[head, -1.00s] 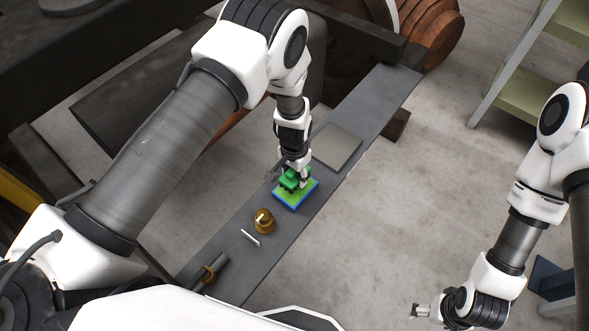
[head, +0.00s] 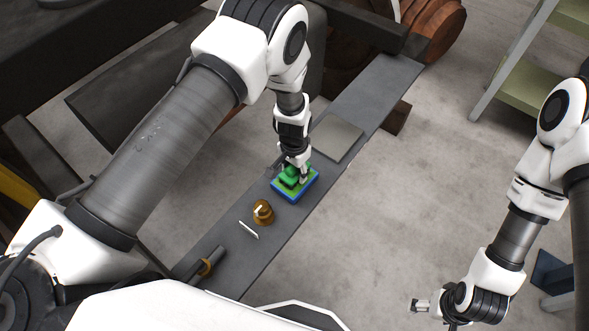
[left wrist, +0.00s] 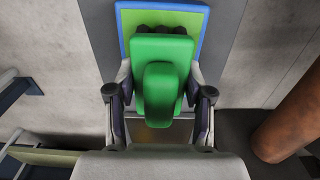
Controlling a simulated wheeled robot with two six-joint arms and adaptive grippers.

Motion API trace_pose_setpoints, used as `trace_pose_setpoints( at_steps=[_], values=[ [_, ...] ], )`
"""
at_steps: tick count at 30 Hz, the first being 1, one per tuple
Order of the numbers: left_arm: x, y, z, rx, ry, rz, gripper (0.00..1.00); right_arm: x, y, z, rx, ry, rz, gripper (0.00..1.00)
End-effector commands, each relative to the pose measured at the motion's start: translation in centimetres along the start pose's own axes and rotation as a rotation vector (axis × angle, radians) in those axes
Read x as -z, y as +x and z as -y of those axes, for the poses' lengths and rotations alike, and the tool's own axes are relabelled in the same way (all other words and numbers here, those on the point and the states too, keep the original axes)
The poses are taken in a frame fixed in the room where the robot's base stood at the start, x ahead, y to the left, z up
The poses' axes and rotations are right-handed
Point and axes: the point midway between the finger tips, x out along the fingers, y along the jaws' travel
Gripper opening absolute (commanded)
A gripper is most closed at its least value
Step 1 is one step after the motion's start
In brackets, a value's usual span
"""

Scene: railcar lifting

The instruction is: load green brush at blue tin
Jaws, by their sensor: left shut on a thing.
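The green brush (head: 290,174) is between the fingers of my left gripper (head: 296,174). In the left wrist view the gripper (left wrist: 159,110) is shut on the green brush (left wrist: 160,85), with dark bristles at its far end. The blue tin (head: 295,200), a shallow blue-rimmed piece with a lighter green inside, lies on the dark plank under the brush. The tin (left wrist: 205,35) also shows past the brush in the left wrist view. I cannot tell whether brush and tin touch. My right gripper (head: 421,305) hangs at the lower right, far from both; its opening is too small to judge.
The dark plank (head: 232,252) also holds a brass knob-like piece (head: 262,212), a white strip (head: 249,230), a rod with a brown ring (head: 207,266) and a grey plate (head: 337,138). A shelf rack (head: 530,85) stands at the right. The floor between is clear.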

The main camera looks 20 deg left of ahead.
Motion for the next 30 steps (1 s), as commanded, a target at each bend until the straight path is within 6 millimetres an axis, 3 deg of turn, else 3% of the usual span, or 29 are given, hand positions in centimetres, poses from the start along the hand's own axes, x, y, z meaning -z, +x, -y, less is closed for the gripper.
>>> trace_pose_setpoints(
  at_steps=[30],
  values=[
    [0.01, 0.9, 0.01, 0.0, 0.0, 0.0, 0.24, -0.01, 0.62, 0.0, 0.0, 0.0, 0.0, 0.77]
  ],
)
